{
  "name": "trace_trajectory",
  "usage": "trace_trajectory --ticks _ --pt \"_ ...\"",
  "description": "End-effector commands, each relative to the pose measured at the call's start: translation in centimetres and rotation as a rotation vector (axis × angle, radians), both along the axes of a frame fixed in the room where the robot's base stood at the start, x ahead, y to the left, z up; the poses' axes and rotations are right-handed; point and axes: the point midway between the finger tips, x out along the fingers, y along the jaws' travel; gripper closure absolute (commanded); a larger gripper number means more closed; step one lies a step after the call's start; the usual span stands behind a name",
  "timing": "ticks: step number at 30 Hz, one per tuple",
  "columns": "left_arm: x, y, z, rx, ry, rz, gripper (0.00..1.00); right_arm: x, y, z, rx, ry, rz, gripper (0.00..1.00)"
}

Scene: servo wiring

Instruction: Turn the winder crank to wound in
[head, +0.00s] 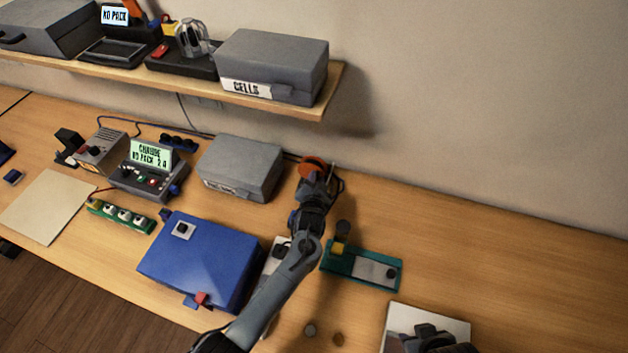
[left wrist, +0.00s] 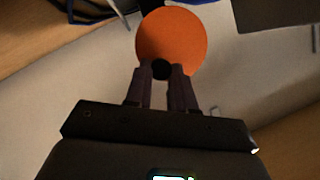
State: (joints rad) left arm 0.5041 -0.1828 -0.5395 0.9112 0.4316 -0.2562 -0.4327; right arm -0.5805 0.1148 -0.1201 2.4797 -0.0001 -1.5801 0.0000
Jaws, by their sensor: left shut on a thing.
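The winder shows as an orange disc (head: 312,165) at the back of the bench, against the wall, partly covered by my left gripper (head: 318,183). In the left wrist view the orange disc (left wrist: 180,38) is straight ahead, with a dark round knob (left wrist: 161,69) near its lower edge. My left gripper's fingertips (left wrist: 163,72) are shut on this crank knob. The dark shape at the bottom edge of the head view looks like my right gripper (head: 438,340), cut off by the frame; its jaws cannot be made out.
A grey case (head: 240,167) stands just left of the winder. A blue box (head: 200,258) and a teal fixture (head: 362,268) lie nearer the front. The shelf (head: 150,68) overhangs the back left. The bench right of the winder is clear.

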Motion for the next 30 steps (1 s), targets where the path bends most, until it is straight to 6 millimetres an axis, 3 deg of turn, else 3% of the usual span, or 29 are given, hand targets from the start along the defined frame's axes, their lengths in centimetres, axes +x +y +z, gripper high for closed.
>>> trace_trajectory --ticks 10,26,27,30 --pt "-0.12 -0.38 -0.63 0.151 -0.044 0.001 1.0 0.0 0.0 -1.08 0.0 0.0 0.0 0.67" --pt "-0.15 -0.41 -0.68 0.178 -0.051 0.0 1.0 -0.02 -0.24 -1.19 -0.009 0.0 0.006 0.67" --pt "-0.15 -0.42 -0.69 0.178 -0.051 0.0 0.72 -0.02 -0.24 -1.19 -0.009 0.0 0.006 0.67" --pt "-0.14 -0.41 -0.68 0.178 -0.051 0.0 0.57 -0.02 -0.23 -1.18 -0.009 0.0 0.006 0.67"
